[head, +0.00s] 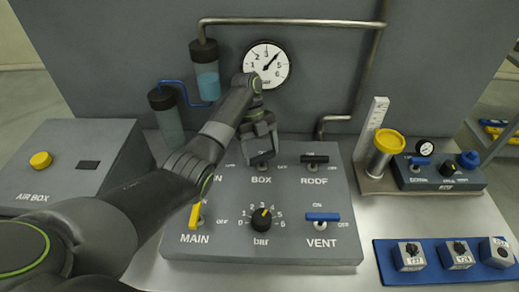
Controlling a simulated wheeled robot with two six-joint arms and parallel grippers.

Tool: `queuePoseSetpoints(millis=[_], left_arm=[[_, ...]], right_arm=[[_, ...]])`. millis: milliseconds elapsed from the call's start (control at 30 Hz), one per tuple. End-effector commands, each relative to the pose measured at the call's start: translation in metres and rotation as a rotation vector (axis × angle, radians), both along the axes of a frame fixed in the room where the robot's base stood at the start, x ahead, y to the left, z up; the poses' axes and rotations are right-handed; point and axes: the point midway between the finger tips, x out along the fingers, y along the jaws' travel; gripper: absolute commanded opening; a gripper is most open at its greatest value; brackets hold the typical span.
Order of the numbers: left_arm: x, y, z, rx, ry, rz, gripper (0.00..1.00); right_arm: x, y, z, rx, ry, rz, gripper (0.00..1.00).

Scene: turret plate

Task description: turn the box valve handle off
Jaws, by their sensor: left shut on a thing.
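The grey valve panel (288,248) stands on the table with labelled valves. The BOX valve is in its upper middle, above the label "BOX". My left gripper (262,153) comes down over the BOX valve and is shut on its handle. The fingers cover most of the handle, so I cannot tell which way it points. An "OFF" mark shows to the right of the fingers. My right gripper is not in view.
The black ROOF handle (315,158) lies crosswise just right of my gripper. The blue VENT handle (322,216) also lies crosswise. The yellow MAIN handle (194,215) stands upright, near my arm. A bar knob (261,219) sits between them. A gauge (266,64) hangs behind.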

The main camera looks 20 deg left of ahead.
Motion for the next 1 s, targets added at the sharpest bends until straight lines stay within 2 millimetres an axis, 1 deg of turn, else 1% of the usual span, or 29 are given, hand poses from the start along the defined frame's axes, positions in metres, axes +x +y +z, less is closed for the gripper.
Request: queuePoseSetpoints(millis=[33,133,500,700,1000], left_arm=[[0.0012,-0.0014,0.0037,0.0,0.0,-0.043,0.55],[0.0021,-0.0022,0.0038,0.001,-0.002,-0.137,0.55],[0.0038,-0.0044,0.0023,0.001,-0.004,-0.42,0.55],[0.0042,-0.005,0.002,0.0,-0.005,-0.509,0.55],[0.0047,-0.0055,0.002,0.0,-0.007,-0.561,0.55]], right_arm=[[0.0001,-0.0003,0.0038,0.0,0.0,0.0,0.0],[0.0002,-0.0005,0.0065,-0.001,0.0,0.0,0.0],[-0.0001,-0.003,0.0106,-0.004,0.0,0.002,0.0],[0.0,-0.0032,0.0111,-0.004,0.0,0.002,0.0],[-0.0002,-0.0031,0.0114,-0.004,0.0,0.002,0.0]])
